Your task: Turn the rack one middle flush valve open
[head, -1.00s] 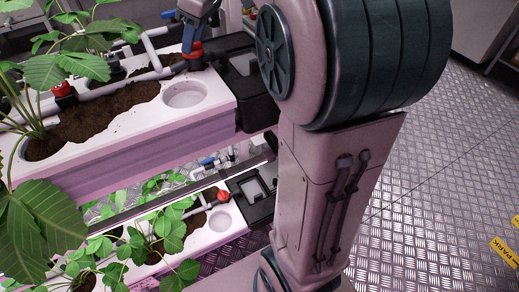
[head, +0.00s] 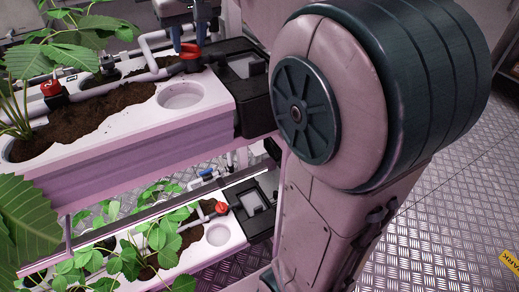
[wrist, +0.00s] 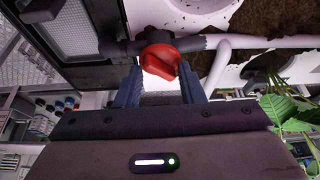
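A red valve handle (head: 190,60) sits on the grey pipe at the right end of the upper visible trough (head: 130,158). In the wrist view the red handle (wrist: 160,60) lies between my two blue-grey fingertips. My gripper (head: 188,42) points down at this valve from above in the head view. Its fingers stand apart, one on each side of the handle, in the wrist view (wrist: 160,76). A narrow gap seems to show beside the handle; whether a finger touches it I cannot tell. The lower part of the valve is partly hidden.
Another red valve (head: 53,92) is farther left on the same trough. A lower trough (head: 215,235) has a red valve (head: 221,208). Strawberry plants (head: 75,50) stand at left. A black box (head: 252,98) caps the trough end. Open metal floor lies right.

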